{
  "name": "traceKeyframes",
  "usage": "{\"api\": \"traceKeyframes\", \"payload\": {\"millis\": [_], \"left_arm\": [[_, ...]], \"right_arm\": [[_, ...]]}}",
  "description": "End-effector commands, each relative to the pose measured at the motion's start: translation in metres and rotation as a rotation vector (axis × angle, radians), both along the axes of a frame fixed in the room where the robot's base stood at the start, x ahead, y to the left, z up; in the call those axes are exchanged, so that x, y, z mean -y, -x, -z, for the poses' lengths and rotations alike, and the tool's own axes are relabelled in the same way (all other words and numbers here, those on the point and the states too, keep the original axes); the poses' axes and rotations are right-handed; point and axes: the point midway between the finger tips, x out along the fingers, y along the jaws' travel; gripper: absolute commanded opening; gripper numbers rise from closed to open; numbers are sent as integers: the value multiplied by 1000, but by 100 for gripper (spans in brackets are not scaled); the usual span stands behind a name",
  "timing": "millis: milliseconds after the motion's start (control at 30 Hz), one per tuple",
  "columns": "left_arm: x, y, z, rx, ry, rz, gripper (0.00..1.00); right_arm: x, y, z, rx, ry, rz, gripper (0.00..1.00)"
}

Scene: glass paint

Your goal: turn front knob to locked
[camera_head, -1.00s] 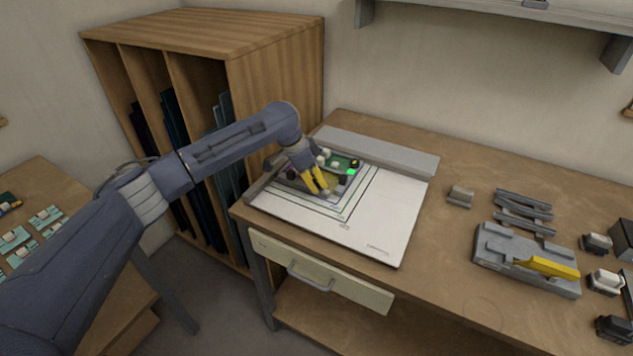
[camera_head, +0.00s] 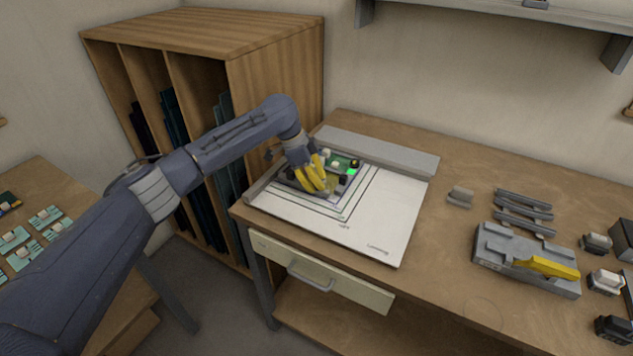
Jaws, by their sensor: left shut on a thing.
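A small framed panel with a green part (camera_head: 342,161) and a bright green light lies at the back left of the white board (camera_head: 390,215). White and dark knobs show along its back edge. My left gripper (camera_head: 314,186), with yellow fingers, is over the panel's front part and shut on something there. The fingers hide what they hold, so I cannot make out the front knob or its setting. My right gripper is not in view.
A grey ledge (camera_head: 380,149) runs behind the board. To the right stand a grey fixture with a yellow lever (camera_head: 553,267), grey rails (camera_head: 522,208) and several small blocks. A wooden rack (camera_head: 275,90) stands behind my left arm.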

Motion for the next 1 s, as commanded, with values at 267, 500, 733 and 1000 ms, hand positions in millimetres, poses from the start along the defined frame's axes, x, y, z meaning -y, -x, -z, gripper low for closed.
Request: {"api": "traceKeyframes", "payload": {"millis": [267,500,733,1000], "left_arm": [[3,2,1,-3,3,3,27],[1,1,0,-2,1,1,51],[0,0,0,-1,0,0,51],[-10,-1,-26,3,0,-1,51]], "right_arm": [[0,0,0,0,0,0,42],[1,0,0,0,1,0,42],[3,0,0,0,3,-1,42],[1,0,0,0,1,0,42]]}}
